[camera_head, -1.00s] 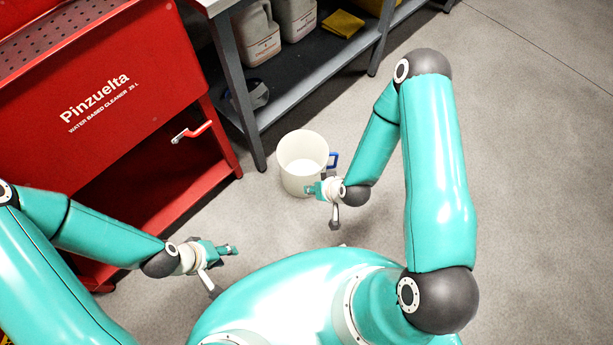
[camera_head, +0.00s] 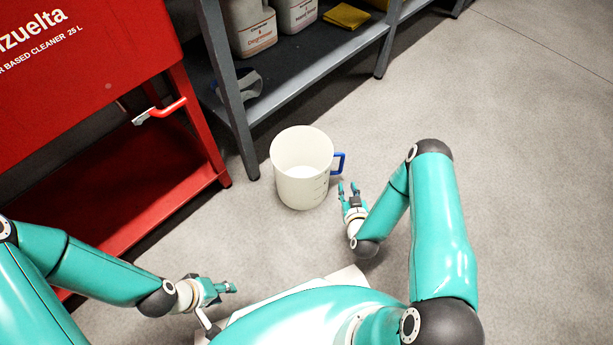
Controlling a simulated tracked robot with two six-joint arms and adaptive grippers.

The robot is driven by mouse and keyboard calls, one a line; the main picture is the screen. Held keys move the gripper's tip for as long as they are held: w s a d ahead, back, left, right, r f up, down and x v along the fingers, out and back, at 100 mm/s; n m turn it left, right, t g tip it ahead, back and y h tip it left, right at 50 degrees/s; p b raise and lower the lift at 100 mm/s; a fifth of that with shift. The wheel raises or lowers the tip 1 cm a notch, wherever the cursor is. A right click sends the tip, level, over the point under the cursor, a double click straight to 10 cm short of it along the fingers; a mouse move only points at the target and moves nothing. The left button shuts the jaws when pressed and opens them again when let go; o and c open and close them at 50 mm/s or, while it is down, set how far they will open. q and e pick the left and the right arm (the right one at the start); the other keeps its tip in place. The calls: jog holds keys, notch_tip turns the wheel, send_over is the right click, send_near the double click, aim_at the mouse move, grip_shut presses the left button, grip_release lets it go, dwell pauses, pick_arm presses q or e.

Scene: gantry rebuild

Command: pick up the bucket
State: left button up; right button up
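The bucket (camera_head: 302,170) is a cream-white, open-topped pail with a blue handle (camera_head: 339,163) on its right side. It stands upright on the grey floor, in front of the shelf unit. My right gripper (camera_head: 348,187) is just right of and nearer than the bucket, below the blue handle. Its two fingers point up toward the handle with a gap between them, and nothing is between them. My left gripper (camera_head: 232,287) is lower left of the bucket, well apart from it. It points right and its fingers are seen edge-on, so its opening is unclear.
A red parts washer (camera_head: 85,90) with a red-handled valve (camera_head: 160,110) stands at the left. A grey shelf unit (camera_head: 300,85) behind the bucket holds white jugs (camera_head: 250,28), a yellow cloth (camera_head: 346,16) and a dark item. The floor (camera_head: 520,150) to the right is clear.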

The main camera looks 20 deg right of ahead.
jog(key=b+x, duration=0.2)
jog(key=x, duration=0.2)
jog(key=b+x, duration=0.2)
jog(key=x, duration=0.3)
jog(key=b+x, duration=0.2)
jog(key=x, duration=0.2)
jog(key=shift+w+d+f+b, duration=0.2)
jog(key=shift+d+f+b, duration=0.05)
jog(key=shift+f+b, duration=0.15)
jog(key=shift+w, duration=0.15)
grip_shut()
jog(key=shift+r, duration=0.1)
